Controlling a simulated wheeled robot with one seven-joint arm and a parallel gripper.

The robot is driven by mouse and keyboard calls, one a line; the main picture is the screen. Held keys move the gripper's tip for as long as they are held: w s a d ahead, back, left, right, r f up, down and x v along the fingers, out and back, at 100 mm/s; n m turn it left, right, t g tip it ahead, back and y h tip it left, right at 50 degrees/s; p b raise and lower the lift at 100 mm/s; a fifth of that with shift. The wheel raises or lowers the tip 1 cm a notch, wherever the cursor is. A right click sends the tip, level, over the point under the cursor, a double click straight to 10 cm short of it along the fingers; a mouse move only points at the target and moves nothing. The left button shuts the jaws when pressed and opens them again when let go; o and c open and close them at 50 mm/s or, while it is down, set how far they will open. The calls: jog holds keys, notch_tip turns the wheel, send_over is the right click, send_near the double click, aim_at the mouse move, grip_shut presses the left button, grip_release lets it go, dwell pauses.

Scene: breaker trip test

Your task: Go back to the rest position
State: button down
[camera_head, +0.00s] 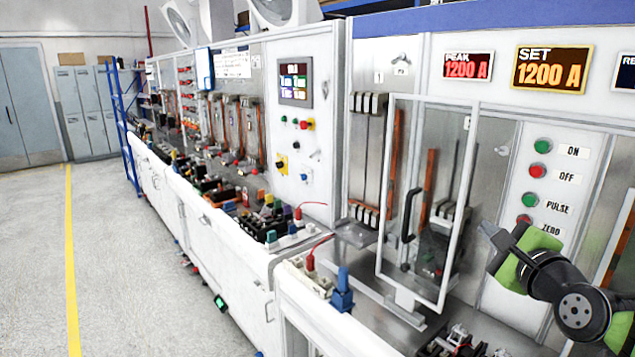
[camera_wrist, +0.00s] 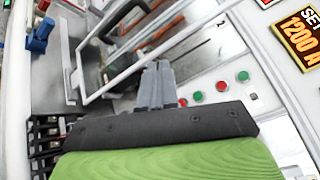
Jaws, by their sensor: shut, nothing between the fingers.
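My gripper (camera_head: 488,230) is at the right in the head view, in front of the button panel and right of the clear door. In the wrist view its fingers (camera_wrist: 157,84) are together with nothing between them. The test bench panel carries a green ON button (camera_head: 543,146), a red OFF button (camera_head: 537,171), a green PULSE button (camera_head: 530,200) and a red ZERO button (camera_head: 524,220). The fingertips are apart from the buttons in the head view. The displays read PEAK 1200 A (camera_head: 468,66) and SET 1200 A (camera_head: 551,69).
The framed clear door (camera_head: 447,200) with a black handle (camera_head: 408,215) stands close left of my gripper. Blue and red clamps (camera_head: 342,290) sit on the bench ledge. Breakers (camera_head: 455,343) lie low in front. The floor (camera_head: 110,250) at left is open, with a yellow line.

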jog(key=s+a+f+n+g, duration=0.4)
jog(key=s+a+f+n, duration=0.1)
jog(key=a+n, duration=0.25)
jog(key=s+a+f+n+g, duration=0.3)
jog(key=s+a+f+n, duration=0.3)
jog(key=a, duration=0.3)
jog(key=s+f+n+g, duration=0.2)
jog(key=s+f+n, duration=0.1)
jog(key=s, duration=0.5)
jog(key=s+f+n+g, duration=0.2)
jog(key=s+f+n, duration=0.1)
jog(key=s+n, duration=0.3)
jog(key=shift+s+a+g, duration=0.25)
jog(key=shift+s+g, duration=0.15)
jog(key=shift+s, duration=0.55)
